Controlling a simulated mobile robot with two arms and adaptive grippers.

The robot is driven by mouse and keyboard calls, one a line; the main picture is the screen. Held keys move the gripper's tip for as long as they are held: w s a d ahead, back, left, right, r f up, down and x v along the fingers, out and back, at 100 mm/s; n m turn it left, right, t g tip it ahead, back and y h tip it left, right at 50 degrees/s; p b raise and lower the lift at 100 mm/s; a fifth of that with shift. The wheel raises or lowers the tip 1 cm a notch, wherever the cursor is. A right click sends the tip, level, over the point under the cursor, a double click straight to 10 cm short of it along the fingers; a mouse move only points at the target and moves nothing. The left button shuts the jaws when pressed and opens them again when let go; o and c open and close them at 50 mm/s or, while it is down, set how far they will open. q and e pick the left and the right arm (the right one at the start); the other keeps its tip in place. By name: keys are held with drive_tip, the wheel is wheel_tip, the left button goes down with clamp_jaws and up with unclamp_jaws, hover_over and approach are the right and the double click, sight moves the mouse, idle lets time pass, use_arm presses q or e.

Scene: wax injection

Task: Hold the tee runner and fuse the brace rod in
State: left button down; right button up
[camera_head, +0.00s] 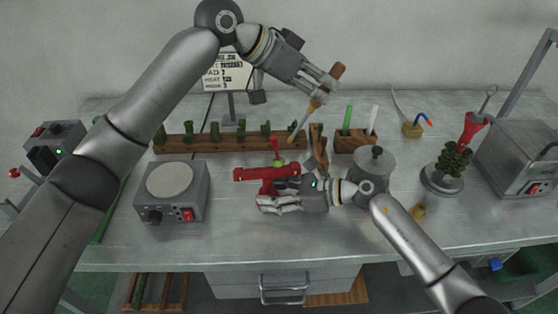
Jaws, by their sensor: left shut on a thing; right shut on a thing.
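My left gripper (325,88) is shut on a tool with a wooden handle (338,71). The tool's brass collar and narrow tip (295,132) slant down to the left, ending above the bench near the rack. My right gripper (272,196) is low over the middle of the bench, its fingers pointing left. It is shut at a red piece (252,174) that looks like the tee runner; the fingers partly hide it. A short red upright (276,147) and a small green part (279,162) stand at its top. I cannot tell which part is the brace rod.
A hot plate (171,181) stands left of the red piece. A wooden rack (205,143) with several green pieces lies behind. A lidded grey pot (374,167) is close right of my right gripper. A green wax tree (453,162) and a metal box (520,158) stand farther right.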

sight(335, 68)
use_arm(q)
drive_tip(key=shift+w+d+r, duration=0.1)
drive_tip(key=shift+d+r, duration=0.2)
drive_tip(key=shift+r, duration=0.3)
drive_tip(key=shift+r, duration=1.95)
use_arm(e)
drive_tip(key=o, duration=0.8)
drive_tip(key=shift+o, duration=0.2)
drive_tip(key=shift+d, duration=0.15)
